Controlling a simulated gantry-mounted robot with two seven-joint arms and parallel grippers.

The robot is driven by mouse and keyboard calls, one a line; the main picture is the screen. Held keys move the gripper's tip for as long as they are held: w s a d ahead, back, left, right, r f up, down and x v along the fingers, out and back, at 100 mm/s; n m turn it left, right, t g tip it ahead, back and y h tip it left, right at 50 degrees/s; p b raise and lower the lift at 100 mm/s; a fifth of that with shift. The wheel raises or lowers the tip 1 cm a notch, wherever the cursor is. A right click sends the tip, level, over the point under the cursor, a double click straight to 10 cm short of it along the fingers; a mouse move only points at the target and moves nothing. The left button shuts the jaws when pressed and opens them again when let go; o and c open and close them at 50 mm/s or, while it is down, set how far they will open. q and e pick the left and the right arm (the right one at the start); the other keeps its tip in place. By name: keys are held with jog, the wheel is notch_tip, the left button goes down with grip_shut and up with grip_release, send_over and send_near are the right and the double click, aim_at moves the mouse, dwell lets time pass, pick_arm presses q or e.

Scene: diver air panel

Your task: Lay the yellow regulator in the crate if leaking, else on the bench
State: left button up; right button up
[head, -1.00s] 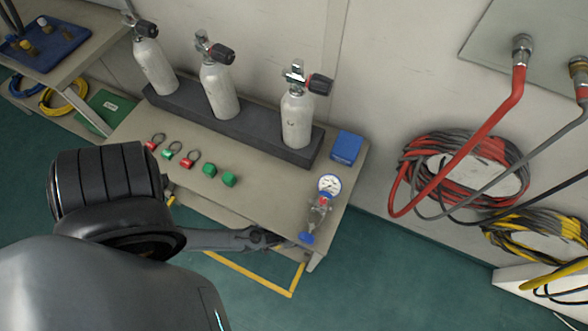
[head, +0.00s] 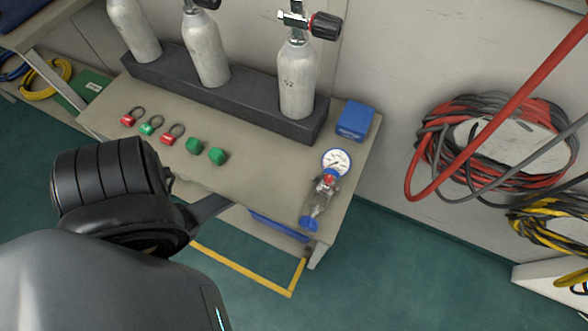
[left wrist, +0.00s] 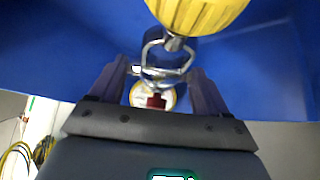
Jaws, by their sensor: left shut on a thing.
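In the left wrist view the yellow regulator shows as a ribbed yellow knob (left wrist: 195,12), a metal yoke and a round yellow-rimmed gauge with a dark red part over it. My left gripper (left wrist: 155,88) is shut on this regulator, its fingers on either side of the metal body. Blue walls of the crate (left wrist: 60,45) surround it; I cannot tell whether it touches the bottom. In the head view a blue strip of the crate (head: 280,225) shows below the front edge of the bench (head: 255,185). My left fingertips and the yellow regulator are hidden there.
A blue-knobbed regulator with a gauge (head: 336,161) lies at the bench's right end, near a blue box (head: 354,121). Grey cylinders stand in a dark rack (head: 235,105) at the back. Red and green caps (head: 172,134) lie at the left. Hoses hang on the right wall.

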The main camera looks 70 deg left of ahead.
pick_arm(q)
jog(key=shift+f+b, duration=1.85)
jog(key=shift+f, duration=1.05)
jog(key=shift+f, duration=0.1)
jog(key=o, duration=1.5)
jog(key=shift+s+r+p, duration=0.15)
jog(key=shift+r+p, duration=0.15)
jog(key=shift+r, duration=0.1)
jog(key=p+v, duration=0.7)
jog(key=v, duration=0.3)
jog(key=shift+s+r, duration=0.1)
jog(key=shift+s+r+p, duration=0.35)
jog(key=shift+r, duration=0.05)
